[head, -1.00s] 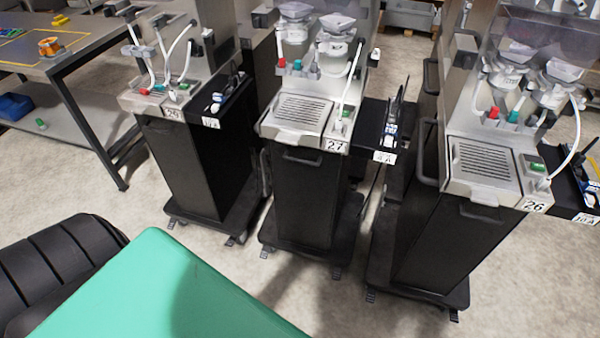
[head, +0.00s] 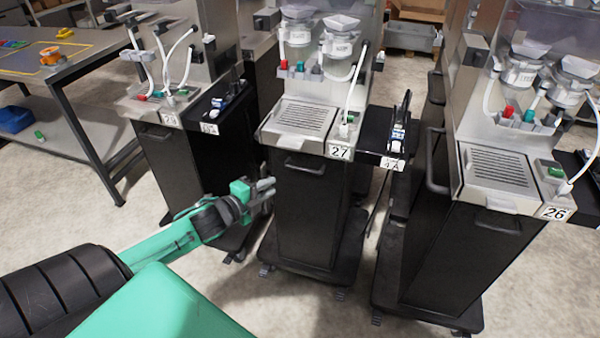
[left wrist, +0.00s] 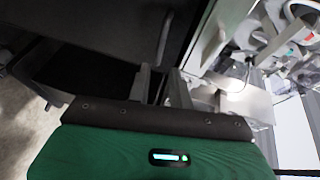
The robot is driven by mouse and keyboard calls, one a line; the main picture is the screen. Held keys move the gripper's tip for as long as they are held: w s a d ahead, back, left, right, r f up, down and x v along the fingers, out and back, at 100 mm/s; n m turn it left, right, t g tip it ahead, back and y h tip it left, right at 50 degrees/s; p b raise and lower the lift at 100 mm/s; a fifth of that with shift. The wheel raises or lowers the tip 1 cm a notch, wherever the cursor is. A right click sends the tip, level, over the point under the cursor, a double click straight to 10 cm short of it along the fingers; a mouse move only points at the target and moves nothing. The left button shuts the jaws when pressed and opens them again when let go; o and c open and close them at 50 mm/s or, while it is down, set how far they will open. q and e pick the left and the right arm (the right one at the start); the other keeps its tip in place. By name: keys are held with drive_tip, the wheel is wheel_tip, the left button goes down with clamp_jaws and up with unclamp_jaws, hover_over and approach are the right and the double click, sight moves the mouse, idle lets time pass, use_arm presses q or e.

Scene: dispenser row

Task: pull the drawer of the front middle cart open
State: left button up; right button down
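The front middle cart, labelled 27, has a black drawer front (head: 305,215) that sits flush and closed below its steel top. A dark bar handle (head: 303,167) runs across the upper part of the drawer front. My left gripper (head: 270,188) is in front of the cart's left edge, lower and to the left of the handle. In the left wrist view its two fingers (left wrist: 160,86) stand apart with nothing visible between them. A black panel with a bar handle (left wrist: 164,38) lies beyond the fingertips in that view. My right gripper is not in view.
Cart 26 (head: 462,250) stands to the right and another cart (head: 170,150) to the left, with narrow gaps between. A black side shelf (head: 375,140) juts from cart 27's right. A workbench (head: 70,75) is at the far left. Floor in front is clear.

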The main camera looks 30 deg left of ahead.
sight(300, 169)
use_arm(q)
drive_tip(key=x, duration=1.3)
drive_tip(key=shift+w+d+r, duration=0.1)
drive_tip(key=shift+w+r, duration=0.1)
drive_tip(key=shift+w, duration=0.25)
clamp_jaws()
